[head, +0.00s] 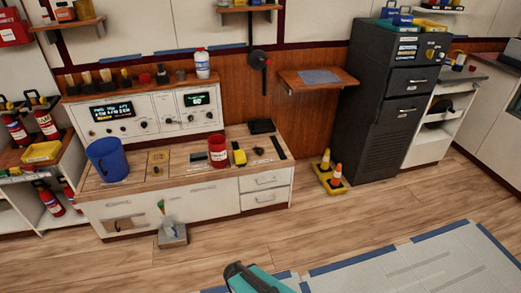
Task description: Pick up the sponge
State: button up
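A small yellow block with a dark part at its top (239,156) stands on the wooden counter, right of a red can. It may be the sponge, but it is too small to be sure. No other thing in view is clearly a sponge. A teal and black part of my arm shows at the bottom edge, far from the counter. My gripper's fingers are not seen.
The wooden counter (196,169) also bears a blue bucket (107,160), the red can (218,152) and small dark items. A grey box (172,235) stands on the floor before it. Yellow-based cones (333,184) stand right. Wooden floor between is mostly clear.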

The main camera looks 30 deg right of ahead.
aim_at(239, 157)
jog(key=i, duration=0.85)
jog(key=u, duration=0.05)
